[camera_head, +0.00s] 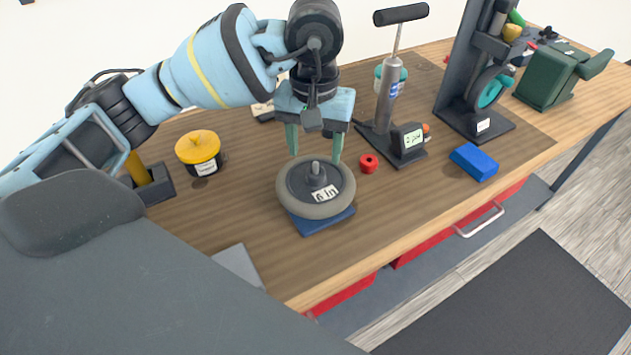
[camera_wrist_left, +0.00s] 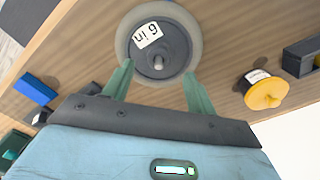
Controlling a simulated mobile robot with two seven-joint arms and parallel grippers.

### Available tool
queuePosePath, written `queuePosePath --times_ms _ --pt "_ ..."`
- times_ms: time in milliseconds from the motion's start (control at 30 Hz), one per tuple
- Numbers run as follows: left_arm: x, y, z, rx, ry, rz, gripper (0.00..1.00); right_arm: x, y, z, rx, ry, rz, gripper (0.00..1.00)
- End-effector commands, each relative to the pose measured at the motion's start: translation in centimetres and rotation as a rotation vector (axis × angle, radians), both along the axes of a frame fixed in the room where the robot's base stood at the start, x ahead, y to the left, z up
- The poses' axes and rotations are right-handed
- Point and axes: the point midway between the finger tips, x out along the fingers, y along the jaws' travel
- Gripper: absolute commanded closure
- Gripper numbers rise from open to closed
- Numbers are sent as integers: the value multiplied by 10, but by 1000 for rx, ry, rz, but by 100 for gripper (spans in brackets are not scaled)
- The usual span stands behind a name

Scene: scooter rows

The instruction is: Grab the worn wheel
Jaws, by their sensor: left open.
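The worn wheel (camera_head: 292,202), grey with a dark hub, a centre stub and a "6 in" label, lies flat on a blue block (camera_head: 325,222) on the workbench. It also shows in the left wrist view (camera_wrist_left: 126,38), label side toward the camera. My left gripper (camera_head: 315,160) is open, its two green fingers pointing down just above the wheel's far side. In the left wrist view the green fingers (camera_wrist_left: 158,85) stand apart at the wheel's near rim, with nothing held between them. I cannot tell whether they touch the wheel. My right gripper is not in view.
A yellow-lidded jar (camera_head: 198,148) stands left of the wheel. A hand pump (camera_head: 385,105), a blue box (camera_head: 474,162) and a dark wheel stand (camera_head: 458,90) are further right. The front bench strip is mostly clear.

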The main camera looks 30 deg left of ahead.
Motion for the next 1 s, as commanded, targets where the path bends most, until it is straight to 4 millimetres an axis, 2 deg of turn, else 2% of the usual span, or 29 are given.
queuePosePath --times_ms 167,433,733,767,1000 --pt "0 0 -11 2 1 0 43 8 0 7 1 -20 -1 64" --pt "2 0 -46 -1 1 -1 43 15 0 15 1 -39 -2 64" --pt "3 0 -52 -1 -1 -1 43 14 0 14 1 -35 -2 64" --pt "3 0 -52 -1 0 -1 44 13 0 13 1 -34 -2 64" --pt "3 0 -51 -1 0 -1 76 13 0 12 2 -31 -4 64"
